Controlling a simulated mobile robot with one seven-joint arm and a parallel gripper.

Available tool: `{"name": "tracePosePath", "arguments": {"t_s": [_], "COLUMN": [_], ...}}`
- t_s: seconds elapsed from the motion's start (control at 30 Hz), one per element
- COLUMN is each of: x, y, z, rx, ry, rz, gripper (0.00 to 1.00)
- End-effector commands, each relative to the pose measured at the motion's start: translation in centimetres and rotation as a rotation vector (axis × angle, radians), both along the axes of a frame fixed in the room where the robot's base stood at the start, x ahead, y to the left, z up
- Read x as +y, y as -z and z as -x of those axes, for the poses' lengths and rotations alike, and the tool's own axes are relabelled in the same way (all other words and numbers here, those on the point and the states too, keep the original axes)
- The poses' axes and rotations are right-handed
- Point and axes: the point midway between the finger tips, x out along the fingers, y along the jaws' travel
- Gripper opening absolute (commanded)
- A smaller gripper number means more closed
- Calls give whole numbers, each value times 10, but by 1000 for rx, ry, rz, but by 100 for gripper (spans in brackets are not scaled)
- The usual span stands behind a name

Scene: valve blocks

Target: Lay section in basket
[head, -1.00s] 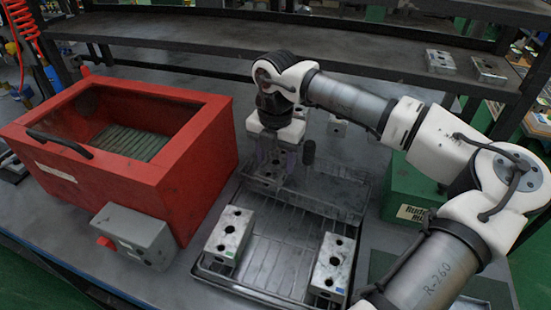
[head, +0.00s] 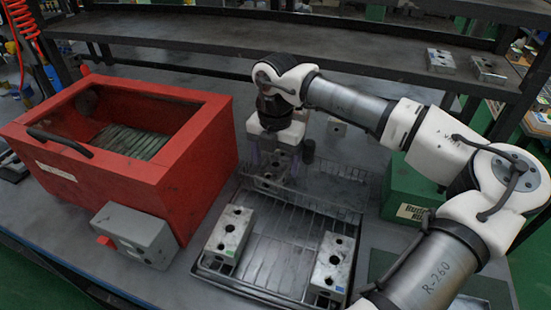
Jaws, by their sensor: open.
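My gripper (head: 276,158) hangs pointing down over the far left corner of the wire basket (head: 272,268). Its two fingers are spread and it is open. A grey metal valve section (head: 269,182) with dark holes lies just below the fingers, inside the far left end of the basket. The fingers partly hide it, and I cannot tell whether they still touch it. A second section (head: 230,236) lies in the basket at the near left. A third section (head: 333,265) lies at the near right.
A green box (head: 410,190) is right of the basket. More blocks lie on the back shelf (head: 300,52).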

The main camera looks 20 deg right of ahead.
Motion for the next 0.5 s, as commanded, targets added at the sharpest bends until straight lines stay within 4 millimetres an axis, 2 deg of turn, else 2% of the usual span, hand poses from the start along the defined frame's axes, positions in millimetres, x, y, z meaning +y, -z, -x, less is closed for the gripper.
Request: {"name": "tracePosePath", "arguments": {"t_s": [0.5], "x": [0], "y": [-101], "z": [-1], "rx": [-2], "ry": [2], "rz": [2], "gripper": [74]}}
